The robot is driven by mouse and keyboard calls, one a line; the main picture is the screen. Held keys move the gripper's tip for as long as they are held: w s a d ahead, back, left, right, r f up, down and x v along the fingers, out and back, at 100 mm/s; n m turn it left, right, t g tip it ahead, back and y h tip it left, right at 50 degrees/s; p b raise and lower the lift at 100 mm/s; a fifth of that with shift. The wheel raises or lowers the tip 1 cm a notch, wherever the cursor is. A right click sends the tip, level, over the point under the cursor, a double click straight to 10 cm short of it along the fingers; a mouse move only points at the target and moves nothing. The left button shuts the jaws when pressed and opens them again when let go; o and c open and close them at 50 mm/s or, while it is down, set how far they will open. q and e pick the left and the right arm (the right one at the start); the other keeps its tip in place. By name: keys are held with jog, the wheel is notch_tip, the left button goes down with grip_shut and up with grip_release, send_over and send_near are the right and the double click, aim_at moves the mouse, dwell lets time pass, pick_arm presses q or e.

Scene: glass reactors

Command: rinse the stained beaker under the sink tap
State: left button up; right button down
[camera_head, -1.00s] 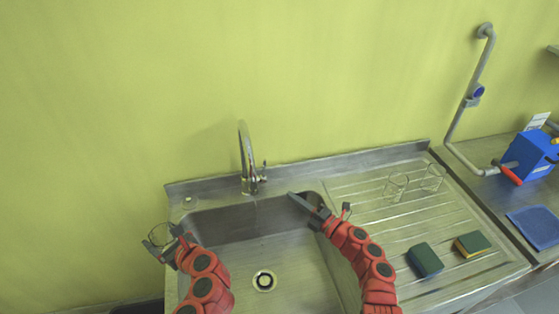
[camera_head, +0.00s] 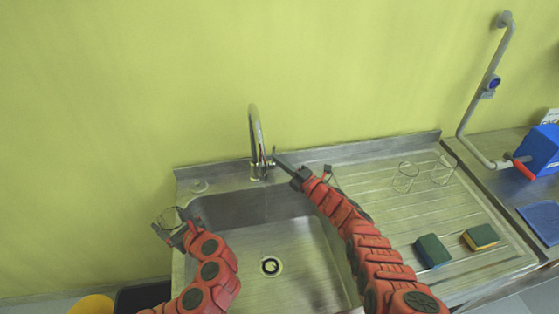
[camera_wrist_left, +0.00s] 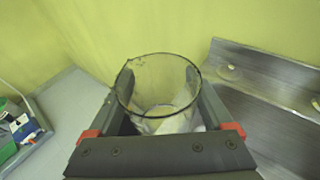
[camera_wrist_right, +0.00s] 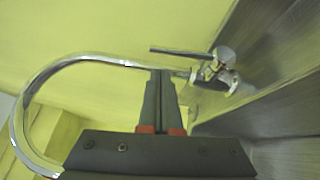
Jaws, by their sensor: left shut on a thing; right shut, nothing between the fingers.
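My left gripper (camera_head: 170,230) is shut on a glass beaker (camera_head: 171,217) at the sink's left rim. In the left wrist view the beaker (camera_wrist_left: 158,88) sits between the fingers, mouth up, with a brownish tint and whitish patches low down. The chrome tap (camera_head: 257,140) stands behind the sink basin (camera_head: 262,238), its spout arching over. My right gripper (camera_head: 277,155) is shut and empty, its tips close beside the tap's body. In the right wrist view the closed fingers point toward the tap's lever (camera_wrist_right: 180,52); I cannot tell whether they touch. No water stream shows.
Two clear beakers (camera_head: 405,177) stand on the ribbed drainboard (camera_head: 385,215) to the right. Two sponges (camera_head: 433,250) lie near its front. A blue device (camera_head: 541,149) and a grey pipe stand further right. A yellow round thing (camera_head: 92,304) is low at left.

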aim_at(274, 150)
pick_arm(q)
jog(key=shift+f+b, duration=0.3)
jog(key=shift+f, duration=0.3)
jog(key=shift+f+b, duration=0.35)
jog(key=shift+f, duration=0.05)
pick_arm(e)
jog(key=shift+w, duration=0.9)
pick_arm(q)
jog(key=shift+r, duration=0.15)
pick_arm(e)
jog(key=shift+r, duration=0.15)
pick_arm(q)
jog(key=shift+r+p, duration=0.7)
jog(key=shift+p, duration=0.15)
jog(key=shift+r, duration=0.3)
pick_arm(e)
jog(key=shift+w+a+r+m+g+h, duration=0.15)
jog(key=shift+w+r+m+g+h, duration=0.35)
jog(key=shift+w+g+h, duration=0.15)
jog(key=shift+f, duration=0.15)
pick_arm(q)
jog(key=shift+f, duration=0.1)
